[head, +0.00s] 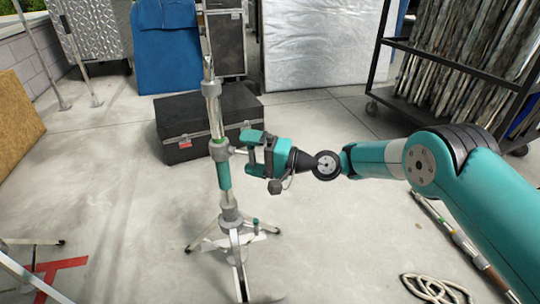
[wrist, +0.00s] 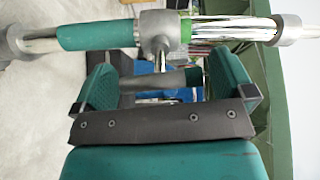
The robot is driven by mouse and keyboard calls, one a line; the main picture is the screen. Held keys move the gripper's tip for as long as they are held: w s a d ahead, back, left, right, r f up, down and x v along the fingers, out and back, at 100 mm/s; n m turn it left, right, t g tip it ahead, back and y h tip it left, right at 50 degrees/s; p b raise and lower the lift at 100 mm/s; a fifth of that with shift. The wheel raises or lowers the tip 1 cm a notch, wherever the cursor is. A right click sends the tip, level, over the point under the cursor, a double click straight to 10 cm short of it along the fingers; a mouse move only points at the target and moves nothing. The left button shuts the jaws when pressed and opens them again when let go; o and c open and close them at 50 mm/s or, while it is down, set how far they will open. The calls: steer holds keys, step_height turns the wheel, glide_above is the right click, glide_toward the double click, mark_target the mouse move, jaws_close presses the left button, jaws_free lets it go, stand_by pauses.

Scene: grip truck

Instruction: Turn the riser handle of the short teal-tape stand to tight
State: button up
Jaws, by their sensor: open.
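The stand with teal tape (head: 224,176) stands upright left of centre in the head view. Its grey riser collar (head: 219,149) sits just above the tape. In the wrist view the teal tape (wrist: 95,34) lies left of the collar (wrist: 158,30), with a bright green band on the other side. A grey handle (wrist: 160,80) juts from the collar towards me, its bar lying across the gap between the fingers. My gripper (head: 250,150) is open, right beside the collar; its two teal fingers also show in the wrist view (wrist: 165,85). Contact with the handle cannot be told.
A black case (head: 240,110) lies on the floor behind the stand. A black rack (head: 455,65) stands at the right back. A coiled rope (head: 435,288) and a pole (head: 450,235) lie at the lower right. Floor left of the stand is mostly clear.

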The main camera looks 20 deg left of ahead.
steer(key=shift+d, duration=0.1)
steer(key=d+b, duration=1.7)
steer(key=b, duration=1)
steer(key=shift+w+f, duration=0.2)
steer(key=shift+w, duration=0.15)
steer(key=shift+d+r, duration=0.1)
steer(key=shift+s+r, duration=0.1)
steer(key=shift+r, duration=0.05)
